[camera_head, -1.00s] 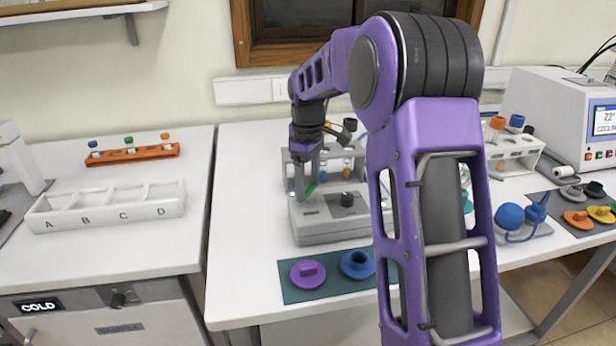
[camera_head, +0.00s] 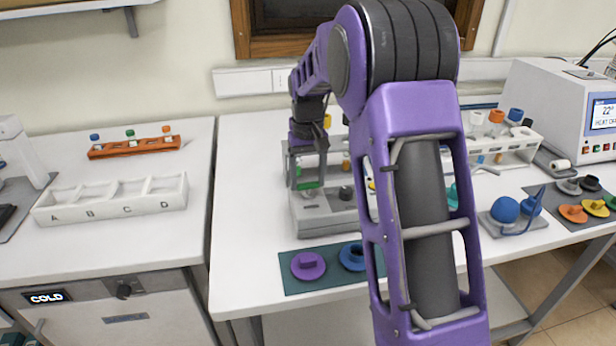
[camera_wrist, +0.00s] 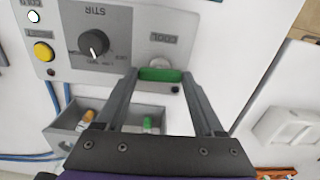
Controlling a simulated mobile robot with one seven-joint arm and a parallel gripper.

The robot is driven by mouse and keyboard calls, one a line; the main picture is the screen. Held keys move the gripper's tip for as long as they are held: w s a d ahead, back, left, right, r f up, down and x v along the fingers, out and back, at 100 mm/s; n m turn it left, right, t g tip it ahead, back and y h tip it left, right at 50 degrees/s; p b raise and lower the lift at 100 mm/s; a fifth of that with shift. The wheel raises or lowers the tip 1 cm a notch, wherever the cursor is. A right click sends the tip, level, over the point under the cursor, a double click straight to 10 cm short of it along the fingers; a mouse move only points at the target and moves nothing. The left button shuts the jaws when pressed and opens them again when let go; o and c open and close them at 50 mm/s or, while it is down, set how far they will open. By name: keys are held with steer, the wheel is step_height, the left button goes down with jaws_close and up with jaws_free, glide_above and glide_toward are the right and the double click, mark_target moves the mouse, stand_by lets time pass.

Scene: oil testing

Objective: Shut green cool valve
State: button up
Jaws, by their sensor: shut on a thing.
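The green cool valve (camera_wrist: 160,75) is a short green bar on the face of the grey stir unit (camera_wrist: 120,35), below a label reading COOL. In the wrist view the bar lies crosswise between the two fingertips. My gripper (camera_wrist: 159,80) is shut on it, one finger at each end. In the head view the green handle (camera_head: 309,185) shows small at the tips of my gripper (camera_head: 307,178), pointing down at the unit's left side. My arm hides the unit's right part.
A black STIR knob (camera_wrist: 93,43) and a yellow button (camera_wrist: 43,51) sit beside the valve. A grey holder with small vials (camera_wrist: 75,125) stands behind the unit. A teal mat (camera_head: 330,276) with purple and blue caps lies in front. The orange rack (camera_head: 134,147) is left.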

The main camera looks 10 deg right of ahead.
mark_target(308, 183)
steer(key=shift+m, duration=0.4)
steer(key=o, duration=1.4)
step_height(308, 183, up, 17)
steer(key=shift+r, duration=0.2)
